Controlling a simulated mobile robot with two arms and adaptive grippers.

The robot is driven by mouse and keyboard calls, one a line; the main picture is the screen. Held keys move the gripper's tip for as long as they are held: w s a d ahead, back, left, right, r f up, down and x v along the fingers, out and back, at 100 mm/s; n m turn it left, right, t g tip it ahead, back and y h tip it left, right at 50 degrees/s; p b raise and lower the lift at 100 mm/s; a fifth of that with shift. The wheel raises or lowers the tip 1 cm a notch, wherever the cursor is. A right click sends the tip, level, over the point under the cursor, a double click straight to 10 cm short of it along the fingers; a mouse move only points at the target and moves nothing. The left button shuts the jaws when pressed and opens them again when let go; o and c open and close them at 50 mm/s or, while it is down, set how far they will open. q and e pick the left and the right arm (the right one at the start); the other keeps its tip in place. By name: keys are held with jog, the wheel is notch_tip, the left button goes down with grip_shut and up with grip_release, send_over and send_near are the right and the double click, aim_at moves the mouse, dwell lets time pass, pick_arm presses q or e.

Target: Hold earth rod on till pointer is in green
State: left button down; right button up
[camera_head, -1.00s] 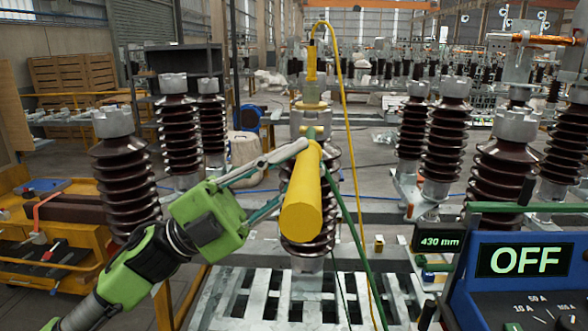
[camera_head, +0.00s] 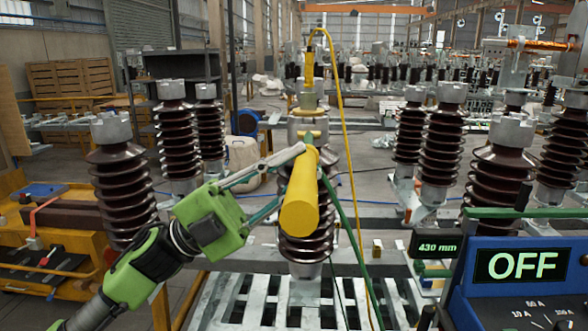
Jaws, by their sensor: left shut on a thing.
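The earth rod (camera_head: 300,205) is a thick yellow handle with a green tip, pointing away from me in front of the middle brown insulator (camera_head: 322,248). My left gripper (camera_head: 300,160) is green with grey fingers and is shut on the rod near its far end. The rod's tip is close to the metal cap (camera_head: 308,128) on the insulator; I cannot tell if they touch. A green cable hangs from the rod. The blue meter box (camera_head: 520,285) at the lower right shows OFF; its pointer is not clearly visible. My right gripper is not in view.
A yellow cable (camera_head: 338,110) loops down from the fitting on top of the middle insulator. Brown insulators stand left (camera_head: 118,180) and right (camera_head: 497,180). A small display (camera_head: 437,246) reads 430 mm. A yellow cart (camera_head: 60,250) stands at the left. A slatted metal frame (camera_head: 240,300) lies below.

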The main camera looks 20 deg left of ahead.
pick_arm(q)
jog(key=shift+w+a+r, duration=0.1)
jog(key=shift+w+a, duration=0.1)
jog(key=shift+w, duration=0.5)
dwell(3.2)
dwell(0.5)
jog(key=s+d+b, duration=0.2)
jog(key=s, duration=0.7)
jog(key=shift+s+d, duration=0.35)
jog(key=shift+d, duration=0.05)
